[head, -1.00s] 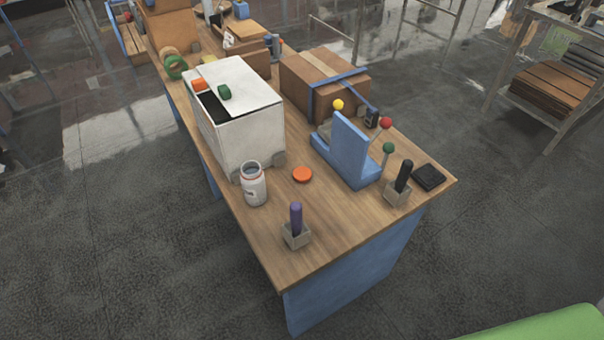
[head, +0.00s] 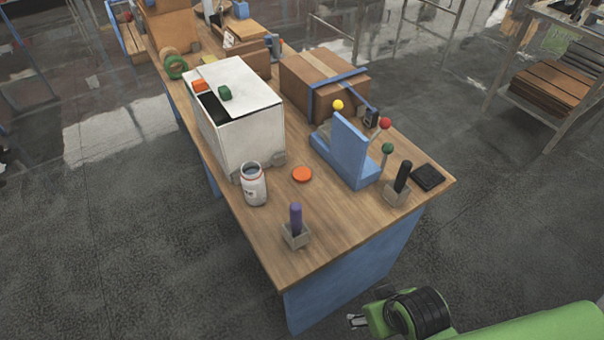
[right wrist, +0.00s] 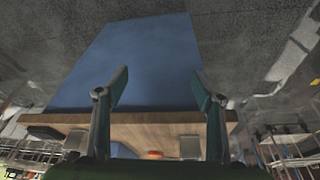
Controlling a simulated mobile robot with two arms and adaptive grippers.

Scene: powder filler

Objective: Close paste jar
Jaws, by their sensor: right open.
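The paste jar (head: 254,187) is white with an open grey-rimmed mouth and stands upright near the left edge of the wooden table. An orange round lid (head: 302,174) lies flat on the table to the right of the jar, apart from it. A small orange patch, likely the lid (right wrist: 153,154), shows low in the right wrist view. My right gripper (head: 357,321) is at the bottom of the head view, off the table's near end. In the right wrist view its two fingers (right wrist: 160,90) are spread with nothing between them. My left gripper is out of view.
A white box machine (head: 255,135) stands behind the jar. A purple-handled tool in a grey holder (head: 295,236) stands in front. A blue stand (head: 350,150), black-handled tool (head: 403,178) and black pad (head: 428,177) are on the right. The table's near corner is clear.

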